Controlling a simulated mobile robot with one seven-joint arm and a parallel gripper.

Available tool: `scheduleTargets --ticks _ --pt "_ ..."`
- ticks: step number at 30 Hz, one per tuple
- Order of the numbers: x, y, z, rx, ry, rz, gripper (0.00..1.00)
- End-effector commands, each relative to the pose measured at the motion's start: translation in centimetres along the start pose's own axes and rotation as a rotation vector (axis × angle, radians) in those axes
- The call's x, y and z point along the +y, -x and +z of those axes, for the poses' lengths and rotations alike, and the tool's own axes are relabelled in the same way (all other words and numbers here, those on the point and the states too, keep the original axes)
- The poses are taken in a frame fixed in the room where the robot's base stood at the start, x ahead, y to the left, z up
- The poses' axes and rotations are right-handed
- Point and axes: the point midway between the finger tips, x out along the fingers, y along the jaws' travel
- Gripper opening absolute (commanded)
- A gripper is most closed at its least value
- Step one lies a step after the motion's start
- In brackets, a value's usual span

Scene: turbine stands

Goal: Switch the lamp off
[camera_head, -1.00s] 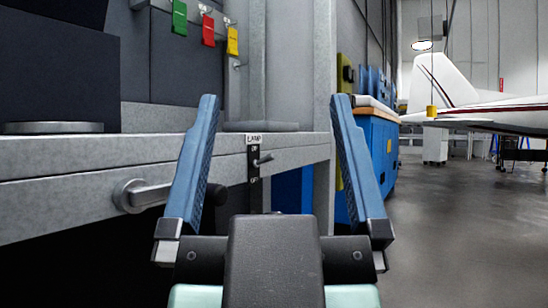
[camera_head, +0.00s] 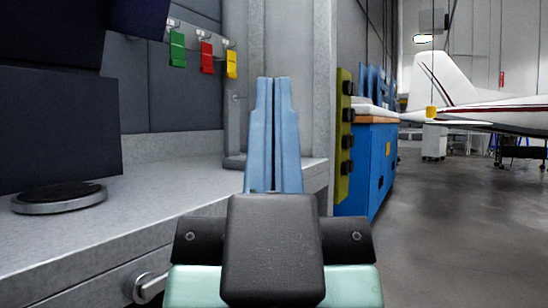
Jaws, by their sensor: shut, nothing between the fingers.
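My gripper (camera_head: 273,82) is in the middle of the view, with its two blue fingers pressed together and pointing up and away from me. Nothing shows between them. The lamp switch is hidden in this view, behind my gripper and its body. I cannot tell whether the fingers are near it or touching it. No lamp that I can name for sure shows on the bench.
The grey bench (camera_head: 150,208) runs along the left, with a round dark-topped disc (camera_head: 60,197) on it. A grey handle (camera_head: 150,288) sticks out below its edge. Green, red and yellow tags (camera_head: 206,57) hang behind.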

Motion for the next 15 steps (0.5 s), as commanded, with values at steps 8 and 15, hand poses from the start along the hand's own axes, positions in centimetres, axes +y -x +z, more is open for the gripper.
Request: scheduleTargets --ticks 8,15 --pt "0.0 -8.3 -7.8 -0.001 -0.003 0.0 0.0" --pt "0.1 -11.4 -10.8 -0.001 -0.005 -0.001 0.0"
